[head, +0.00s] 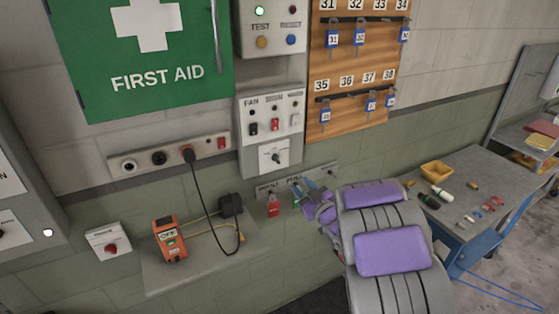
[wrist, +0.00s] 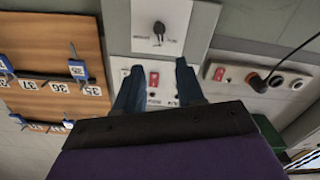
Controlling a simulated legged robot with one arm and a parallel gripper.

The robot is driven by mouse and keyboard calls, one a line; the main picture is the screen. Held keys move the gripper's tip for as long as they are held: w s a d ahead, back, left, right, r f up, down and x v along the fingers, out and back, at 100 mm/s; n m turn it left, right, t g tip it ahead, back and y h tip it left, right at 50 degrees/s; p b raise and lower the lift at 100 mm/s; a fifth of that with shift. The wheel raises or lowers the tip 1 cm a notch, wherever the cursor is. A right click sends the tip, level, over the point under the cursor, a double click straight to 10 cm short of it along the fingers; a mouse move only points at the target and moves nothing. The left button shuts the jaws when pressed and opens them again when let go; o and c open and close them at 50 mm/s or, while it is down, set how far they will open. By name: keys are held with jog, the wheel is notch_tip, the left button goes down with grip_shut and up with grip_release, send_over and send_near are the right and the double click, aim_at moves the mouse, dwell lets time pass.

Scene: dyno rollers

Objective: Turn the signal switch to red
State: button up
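No label reading "signal" is legible, so I cannot tell for sure which control is the signal switch. A small rotary knob (head: 272,157) sits on a white plate under the fan switch panel (head: 246,150). It also shows at the top of the wrist view (wrist: 158,30), its pointer near vertical, between small labels too blurred to read. My gripper (head: 309,188) is in front of the wall, below and right of that knob in the head view. In the wrist view its two blue fingers (wrist: 158,88) are apart with nothing between them; a red switch (wrist: 153,78) shows behind the gap.
A red tag (head: 273,206) hangs nearby. A cluttered table (head: 455,225) is right.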

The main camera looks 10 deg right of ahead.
aim_at(278, 162)
jog(key=b+x, duration=0.1)
jog(key=x, duration=1.5)
jog(key=shift+w+f, duration=0.15)
jog(key=shift+w, duration=0.15)
jog(key=shift+c, duration=0.2)
grip_shut()
jog(key=shift+n+b, duration=0.4)
jog(key=n+b, duration=0.3)
jog(key=shift+f, duration=0.2)
jog(key=shift+n+b, duration=1.1)
jog(key=shift+n, duration=0.2)
jog(key=shift+r, duration=0.1)
